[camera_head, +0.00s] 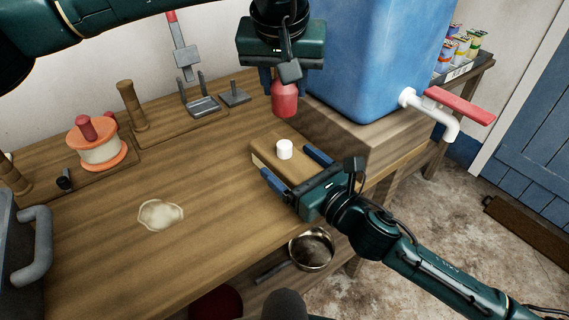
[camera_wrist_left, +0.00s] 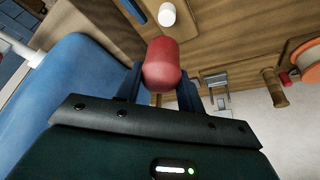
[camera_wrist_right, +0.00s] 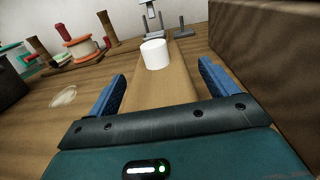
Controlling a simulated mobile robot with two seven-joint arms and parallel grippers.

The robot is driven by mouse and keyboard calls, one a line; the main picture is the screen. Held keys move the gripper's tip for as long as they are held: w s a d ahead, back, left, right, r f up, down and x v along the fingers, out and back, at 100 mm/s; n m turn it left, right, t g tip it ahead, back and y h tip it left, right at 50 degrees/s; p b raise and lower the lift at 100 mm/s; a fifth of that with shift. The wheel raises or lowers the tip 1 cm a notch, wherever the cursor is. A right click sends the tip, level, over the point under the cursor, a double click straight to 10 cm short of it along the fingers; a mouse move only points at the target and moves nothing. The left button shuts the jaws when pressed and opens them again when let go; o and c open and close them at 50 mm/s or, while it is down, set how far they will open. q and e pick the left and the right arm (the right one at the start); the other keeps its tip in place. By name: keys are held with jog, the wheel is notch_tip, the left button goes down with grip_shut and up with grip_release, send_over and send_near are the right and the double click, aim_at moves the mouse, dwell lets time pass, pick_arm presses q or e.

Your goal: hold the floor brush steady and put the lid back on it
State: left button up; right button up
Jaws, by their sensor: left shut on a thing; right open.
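The floor brush (camera_head: 270,155) shows as a wooden block with a white upright stub (camera_head: 285,149) on top; it lies on the wooden bench. The red lid (camera_head: 285,101) is gripped in my left gripper (camera_head: 283,82), held above and behind the stub, apart from it. The lid (camera_wrist_left: 162,65) and the stub (camera_wrist_left: 167,14) also show in the left wrist view. My right gripper (camera_head: 292,167) is open, one blue finger on each side of the block. In the right wrist view, the block (camera_wrist_right: 160,92) lies between the fingers with gaps visible. The brush's underside is hidden.
A blue tank (camera_head: 375,55) with a red-handled tap (camera_head: 450,107) stands on a wooden block right of the brush. A spool (camera_head: 98,148), wooden pegs and a metal stand (camera_head: 198,103) line the bench back. A stain (camera_head: 160,214) marks the clear bench middle. A pan (camera_head: 312,250) sits below.

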aim_at(285, 109)
jog(key=shift+c, duration=0.3)
jog(key=c, duration=1.4)
pick_arm(q)
jog(key=shift+f, duration=2.5)
jog(key=shift+f, duration=0.9)
jog(key=shift+f, duration=0.55)
pick_arm(e)
grip_shut()
pick_arm(q)
jog(key=m, duration=0.2)
jog(key=m+h, duration=0.1)
jog(key=m, duration=0.1)
jog(key=shift+m+g+h, duration=0.3)
jog(key=shift+m, duration=0.1)
jog(key=m, duration=0.2)
jog(key=m+g+h, duration=0.1)
jog(key=m, duration=0.2)
jog(key=shift+h, duration=0.3)
